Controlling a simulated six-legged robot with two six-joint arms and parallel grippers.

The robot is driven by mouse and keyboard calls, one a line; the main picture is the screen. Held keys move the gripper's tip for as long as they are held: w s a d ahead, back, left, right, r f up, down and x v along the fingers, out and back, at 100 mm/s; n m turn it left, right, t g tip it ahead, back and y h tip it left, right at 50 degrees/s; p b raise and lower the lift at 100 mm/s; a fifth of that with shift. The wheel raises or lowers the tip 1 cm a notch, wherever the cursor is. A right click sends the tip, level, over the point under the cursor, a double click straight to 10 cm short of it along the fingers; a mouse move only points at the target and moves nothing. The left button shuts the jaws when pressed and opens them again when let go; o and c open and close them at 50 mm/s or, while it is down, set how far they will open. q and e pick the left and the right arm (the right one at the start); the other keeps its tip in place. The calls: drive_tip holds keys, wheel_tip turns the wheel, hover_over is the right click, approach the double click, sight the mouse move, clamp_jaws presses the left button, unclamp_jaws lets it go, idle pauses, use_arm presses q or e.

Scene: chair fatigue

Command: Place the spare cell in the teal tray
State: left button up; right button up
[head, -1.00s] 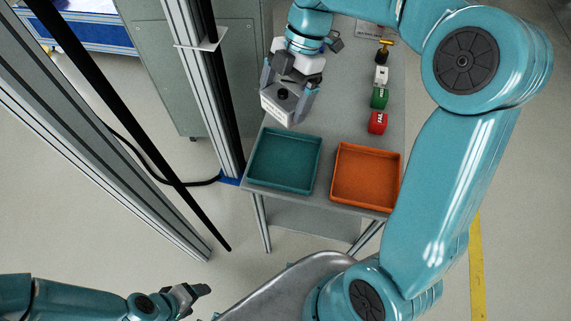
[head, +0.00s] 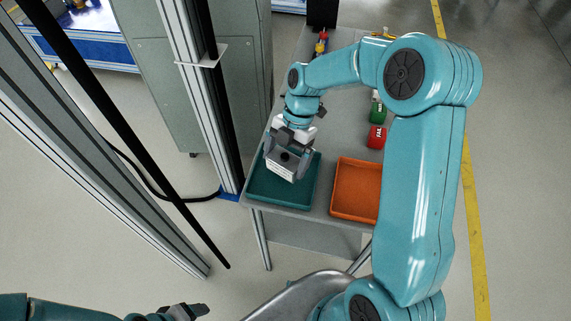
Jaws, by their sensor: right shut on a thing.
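The spare cell (head: 280,171) is a pale box with a dark round spot on top. My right gripper (head: 286,160) is shut on it and holds it over the teal tray (head: 262,192), toward the tray's back and middle. I cannot tell whether the cell touches the tray floor. The cell and gripper hide part of the tray's back. My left gripper (head: 188,311) is at the bottom left, away from the table; its jaw state is unclear.
An orange tray (head: 352,191) stands to the right of the teal tray, partly behind my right arm. A red block (head: 376,137) and a green block (head: 378,112) sit behind it on the grey table. A metal frame post (head: 205,100) rises just left of the table.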

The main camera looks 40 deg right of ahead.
sight(286, 166)
wheel_tip(286, 166, down, 3)
drive_tip(key=shift+r, duration=0.15)
drive_tip(key=shift+w+f, duration=0.1)
drive_tip(key=shift+f, duration=0.25)
drive_tip(key=shift+f, duration=0.1)
drive_tip(key=o, duration=1.1)
drive_tip(key=shift+r, duration=0.25)
drive_tip(key=v, duration=1.1)
drive_tip(key=shift+d+r, duration=0.15)
drive_tip(key=shift+r, duration=0.25)
